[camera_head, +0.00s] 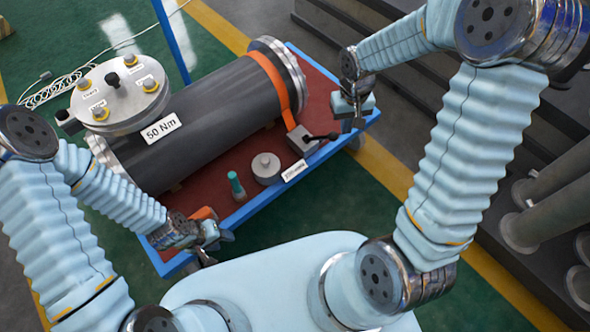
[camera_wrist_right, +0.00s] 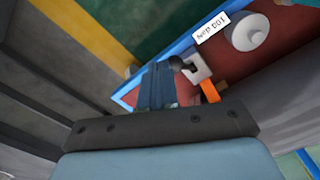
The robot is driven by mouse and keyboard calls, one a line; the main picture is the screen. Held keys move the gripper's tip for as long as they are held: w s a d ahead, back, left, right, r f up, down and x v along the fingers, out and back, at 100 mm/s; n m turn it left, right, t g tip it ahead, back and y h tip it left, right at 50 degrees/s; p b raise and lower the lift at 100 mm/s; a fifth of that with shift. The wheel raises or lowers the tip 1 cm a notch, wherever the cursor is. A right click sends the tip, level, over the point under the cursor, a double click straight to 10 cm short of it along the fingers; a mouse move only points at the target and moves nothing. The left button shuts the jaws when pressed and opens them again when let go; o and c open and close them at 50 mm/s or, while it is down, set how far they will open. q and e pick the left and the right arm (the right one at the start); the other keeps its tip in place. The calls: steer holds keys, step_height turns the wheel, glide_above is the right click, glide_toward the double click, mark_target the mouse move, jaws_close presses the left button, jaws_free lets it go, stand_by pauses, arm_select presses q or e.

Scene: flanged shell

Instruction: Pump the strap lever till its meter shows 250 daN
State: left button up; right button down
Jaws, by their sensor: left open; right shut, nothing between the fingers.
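The orange strap (camera_head: 276,82) runs over the dark flanged shell (camera_head: 210,115). Its grey ratchet box (camera_head: 300,142) sits at the cart's near edge, with a black lever (camera_head: 322,136) sticking out to the right. In the right wrist view the lever (camera_wrist_right: 180,64) is just beside my right fingertips; I cannot tell whether they touch. The white meter label (camera_wrist_right: 211,27) appears upside down there and seems to read 100 daN; it is too small to read in the head view (camera_head: 294,171). My right gripper (camera_head: 352,120) is shut and empty. My left gripper (camera_head: 212,246) is open near the cart's near left corner.
A grey disc weight (camera_head: 266,168) and a teal-topped peg (camera_head: 236,186) stand on the red cart deck (camera_head: 205,182). Dark steps (camera_head: 440,110) lie at the right.

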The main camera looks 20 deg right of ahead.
steer(key=w+f+b, duration=0.1)
steer(key=w+a+f+b, duration=0.1)
steer(key=f, duration=0.1)
steer(key=shift+w, duration=0.15)
steer(key=shift+r, duration=0.15)
stand_by(0.3)
steer(key=shift+s+f+b, duration=1.05)
steer(key=shift+f+b, duration=3.1)
steer(key=shift+f, duration=0.65)
step_height(320, 180, up, 12)
steer(key=d+p, duration=0.1)
steer(key=p, duration=0.8)
steer(key=shift+r, duration=0.2)
